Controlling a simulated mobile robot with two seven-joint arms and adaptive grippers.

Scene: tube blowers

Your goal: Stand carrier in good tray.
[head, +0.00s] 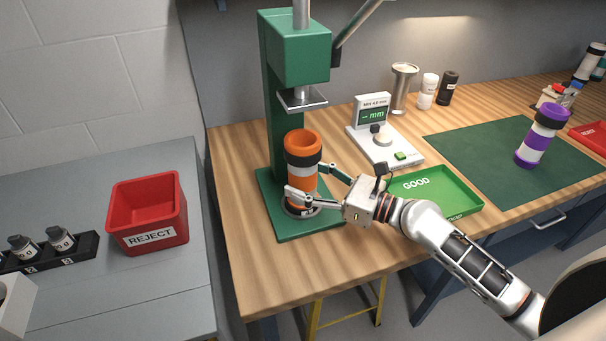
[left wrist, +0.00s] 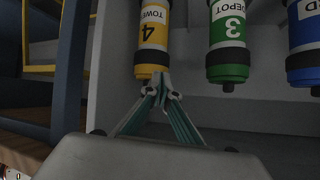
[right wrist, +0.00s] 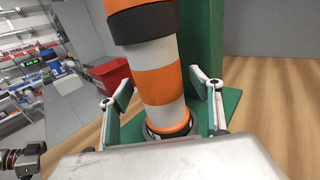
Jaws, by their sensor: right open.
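An orange carrier (head: 302,172) with white and black bands stands upright on the base of the green press (head: 298,50), below its raised plate. My right gripper (head: 306,181) is open, with one finger on each side of the carrier's lower part. In the right wrist view the carrier (right wrist: 160,88) stands between the fingers, with gaps visible at both sides. The green GOOD tray (head: 435,190) lies to the right on the bench, partly behind my right wrist, and looks empty. My left gripper (left wrist: 162,92) shows only in the left wrist view, fingertips together, nothing visible between them.
A gauge with a display (head: 380,140) stands behind the tray. A purple carrier (head: 541,137) stands on the green mat (head: 490,150). A red REJECT bin (head: 148,213) is on the grey table at left. Yellow (left wrist: 152,40), green and blue carriers hang before my left gripper.

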